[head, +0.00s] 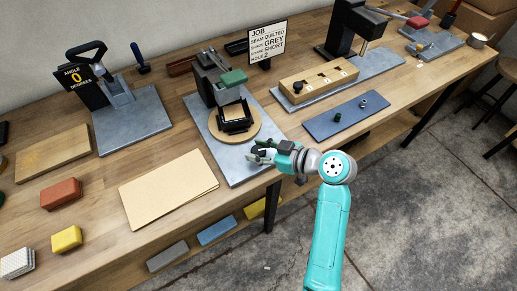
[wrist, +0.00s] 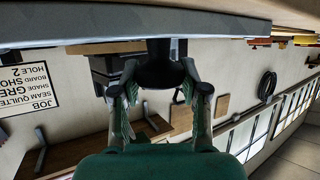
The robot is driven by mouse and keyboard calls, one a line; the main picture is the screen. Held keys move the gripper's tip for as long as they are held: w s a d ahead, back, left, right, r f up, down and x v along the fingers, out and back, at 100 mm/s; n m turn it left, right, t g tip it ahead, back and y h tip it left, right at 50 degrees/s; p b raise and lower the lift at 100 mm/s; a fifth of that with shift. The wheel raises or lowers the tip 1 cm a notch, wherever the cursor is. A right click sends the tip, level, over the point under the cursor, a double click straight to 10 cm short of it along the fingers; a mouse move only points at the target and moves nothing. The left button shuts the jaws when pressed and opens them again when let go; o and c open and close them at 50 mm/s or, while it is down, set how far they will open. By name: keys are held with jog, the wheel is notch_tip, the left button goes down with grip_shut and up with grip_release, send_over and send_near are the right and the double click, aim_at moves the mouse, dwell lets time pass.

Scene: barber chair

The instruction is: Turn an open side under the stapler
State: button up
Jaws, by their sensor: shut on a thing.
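The stapler (head: 206,86) has a dark body and a green head (head: 233,77) and stands on a grey plate (head: 243,172). Under its head a black open frame (head: 234,118) sits on a round wooden disc (head: 215,130). My gripper (head: 257,153) is low at the plate's front right, beside the disc. In the wrist view, which is upside down, my gripper (wrist: 159,82) is shut with its fingers on both sides of a dark, rounded knob-like thing (wrist: 160,68). The knob is hidden by my gripper in the head view. Which frame side faces the stapler is unclear.
A job sign (head: 268,39) stands behind. To the right are a wooden block with holes (head: 318,84) and a blue-grey plate (head: 346,115). Tan sheets (head: 168,188) lie to the left. The bench's front edge is close to my gripper.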

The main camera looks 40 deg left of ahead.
jog(key=shift+n+g+h, duration=0.4)
jog(key=shift+n+g, duration=1)
jog(key=shift+g, duration=0.2)
jog(key=shift+f, duration=0.1)
jog(key=o, duration=1.2)
jog(key=shift+c, duration=0.2)
jog(key=v, duration=1.2)
jog(key=shift+w, duration=0.2)
jog(key=shift+a, duration=0.1)
